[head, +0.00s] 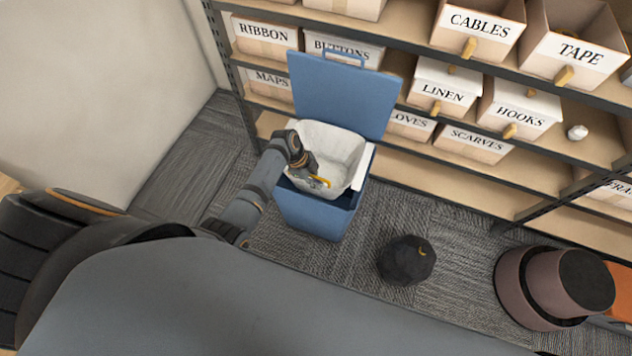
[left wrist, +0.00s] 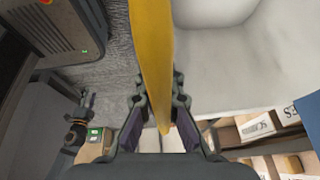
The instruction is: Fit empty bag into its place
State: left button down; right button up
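A blue bin (head: 314,214) stands on the carpet with its blue lid (head: 345,90) tipped up at the back. The pale empty bag (head: 341,150) is spread open inside the bin's mouth, its edge at the top near the rim; the left wrist view also shows the white bag (left wrist: 225,65). My left gripper (head: 318,180) is at the bag's near side. A yellow strip (left wrist: 152,50) runs between its fingers, which look closed on it. My arm hides part of the bin's left side.
A tied black bag (head: 404,262) lies on the carpet right of the bin. A mauve round object (head: 518,290) stands farther right. Shelves with labelled boxes (head: 480,25) stand behind the bin. Carpet (head: 190,160) is clear to its left.

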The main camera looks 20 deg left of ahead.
aim_at(318, 192)
pick_arm(q)
jog(key=shift+f, duration=0.2)
dwell(0.4)
jog(key=shift+w+f+b, duration=0.2)
jog(key=shift+f+b, duration=1)
jog(key=shift+f, duration=0.05)
jog(key=shift+w+f+b, duration=0.15)
jog(key=shift+f+b, duration=1.05)
jog(key=shift+f, duration=0.05)
jog(key=shift+w+f+b, duration=0.2)
jog(key=shift+f+b, duration=1)
jog(key=shift+f, duration=0.2)
jog(key=shift+w+f+b, duration=0.25)
jog(key=shift+f+b, duration=0.5)
jog(key=shift+b, duration=0.1)
jog(key=shift+w+f+b, duration=0.2)
jog(key=shift+f+b, duration=0.55)
jog(key=shift+b, duration=0.15)
jog(key=shift+w+f+b, duration=0.25)
jog(key=shift+f+b, duration=0.5)
jog(key=shift+b, duration=0.1)
jog(key=shift+f, duration=0.15)
jog(key=c, duration=1.4)
grip_release()
jog(key=shift+c, duration=0.2)
